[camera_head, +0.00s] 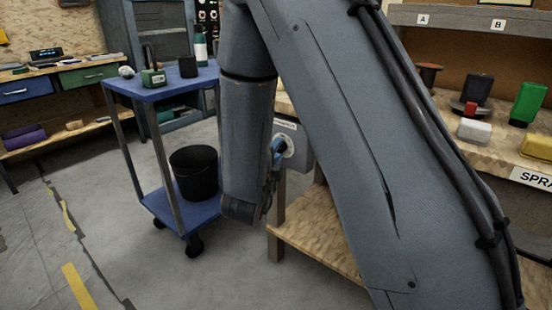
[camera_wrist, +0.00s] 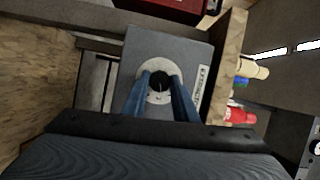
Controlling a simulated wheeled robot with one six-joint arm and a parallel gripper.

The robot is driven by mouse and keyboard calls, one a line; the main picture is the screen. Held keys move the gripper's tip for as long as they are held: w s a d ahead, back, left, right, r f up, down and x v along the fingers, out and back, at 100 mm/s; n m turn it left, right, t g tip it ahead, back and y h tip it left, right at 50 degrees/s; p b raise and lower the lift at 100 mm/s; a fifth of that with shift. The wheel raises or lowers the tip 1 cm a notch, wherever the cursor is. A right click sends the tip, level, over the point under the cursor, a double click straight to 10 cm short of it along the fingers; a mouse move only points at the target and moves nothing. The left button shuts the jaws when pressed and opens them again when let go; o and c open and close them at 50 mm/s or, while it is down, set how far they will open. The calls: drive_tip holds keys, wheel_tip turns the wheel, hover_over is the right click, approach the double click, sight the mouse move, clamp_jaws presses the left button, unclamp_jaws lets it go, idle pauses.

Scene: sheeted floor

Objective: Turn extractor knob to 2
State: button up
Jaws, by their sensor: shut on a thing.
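The extractor control is a grey box (camera_wrist: 150,45) with a round white dial plate (camera_wrist: 154,98) and a black knob (camera_wrist: 159,81) at its centre. My gripper (camera_wrist: 159,79) has its two blue fingers on either side of the knob, shut on it. The dial marks are too small to read, so the knob's setting cannot be told. In the head view the grey box (camera_head: 299,153) is fixed by the wooden bench, partly hidden behind my arm. My blue fingertips (camera_head: 277,146) reach its face there; the knob is hidden.
A blue trolley (camera_head: 150,94) with a black bucket (camera_head: 195,172) stands left of my arm. The wooden bench (camera_head: 320,225) lies behind and right. A red bottle (camera_wrist: 241,116) and other containers sit right of the box in the wrist view. Floor at left is clear.

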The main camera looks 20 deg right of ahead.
drive_tip(key=shift+f+m+b, duration=0.15)
drive_tip(key=shift+m+b, duration=0.35)
drive_tip(key=shift+b, duration=0.05)
drive_tip(key=o, duration=1.1)
drive_tip(key=shift+c, duration=0.2)
drive_tip(key=v, duration=0.7)
drive_tip(key=shift+s+p, duration=0.35)
drive_tip(key=shift+s, duration=0.05)
drive_tip(key=shift+a+f+t, duration=0.15)
drive_tip(key=shift+t, duration=0.15)
